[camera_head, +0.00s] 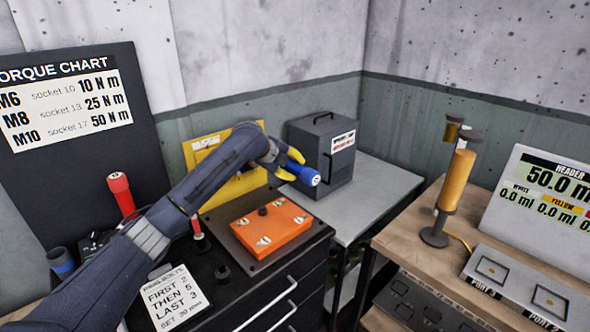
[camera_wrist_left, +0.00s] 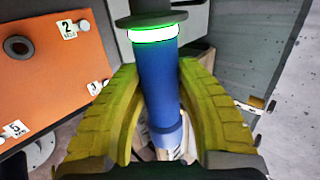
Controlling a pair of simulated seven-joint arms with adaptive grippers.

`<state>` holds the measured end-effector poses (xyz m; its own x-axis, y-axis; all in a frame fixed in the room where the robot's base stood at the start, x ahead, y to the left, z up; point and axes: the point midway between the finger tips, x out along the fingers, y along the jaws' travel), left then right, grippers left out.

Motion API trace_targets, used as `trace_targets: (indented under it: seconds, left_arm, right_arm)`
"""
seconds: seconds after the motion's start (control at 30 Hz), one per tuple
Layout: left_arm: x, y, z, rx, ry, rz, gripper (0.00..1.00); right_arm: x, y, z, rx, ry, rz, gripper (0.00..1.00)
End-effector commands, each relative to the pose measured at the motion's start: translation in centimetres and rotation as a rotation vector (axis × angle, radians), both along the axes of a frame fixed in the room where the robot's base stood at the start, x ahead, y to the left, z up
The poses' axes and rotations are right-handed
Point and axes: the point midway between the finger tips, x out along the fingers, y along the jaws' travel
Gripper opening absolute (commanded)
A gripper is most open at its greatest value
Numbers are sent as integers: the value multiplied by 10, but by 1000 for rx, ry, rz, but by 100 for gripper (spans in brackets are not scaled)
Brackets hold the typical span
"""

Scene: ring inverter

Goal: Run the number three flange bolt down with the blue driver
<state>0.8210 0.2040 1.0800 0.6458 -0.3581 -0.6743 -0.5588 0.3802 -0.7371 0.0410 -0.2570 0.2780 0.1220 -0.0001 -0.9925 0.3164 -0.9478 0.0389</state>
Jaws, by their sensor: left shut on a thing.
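My left gripper (camera_head: 288,166) has its yellow fingers shut around the blue driver (camera_head: 303,174), held above and behind the orange flange plate (camera_head: 290,238). In the left wrist view the fingers (camera_wrist_left: 160,120) flank the driver's blue body (camera_wrist_left: 157,85), with a lit green-white ring (camera_wrist_left: 153,33) near its dark end. The orange plate (camera_wrist_left: 40,70) lies to the left there, with labels 2 (camera_wrist_left: 68,28), 3 (camera_wrist_left: 95,88) and 5 (camera_wrist_left: 14,131). The driver is apart from the plate. The number three bolt is not clearly seen. My right gripper is not in view.
A card (camera_head: 172,298) reads first 2, then 5, last 3. A red-handled tool (camera_head: 121,192) stands at left. A grey box (camera_head: 322,150) is close behind the driver. A yellow panel (camera_head: 225,187) stands behind the plate. The grey table top (camera_head: 385,185) has free room.

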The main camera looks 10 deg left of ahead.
Motion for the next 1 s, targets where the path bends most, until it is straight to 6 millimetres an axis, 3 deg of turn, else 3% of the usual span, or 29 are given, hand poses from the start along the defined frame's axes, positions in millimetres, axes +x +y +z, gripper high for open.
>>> trace_targets:
  seconds: [0.7,1.0]
  left_arm:
    - [29,42,3,-3,-4,1,0]
    - [29,42,3,-3,-4,0,0]
  right_arm:
    - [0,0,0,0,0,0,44]
    - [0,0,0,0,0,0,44]
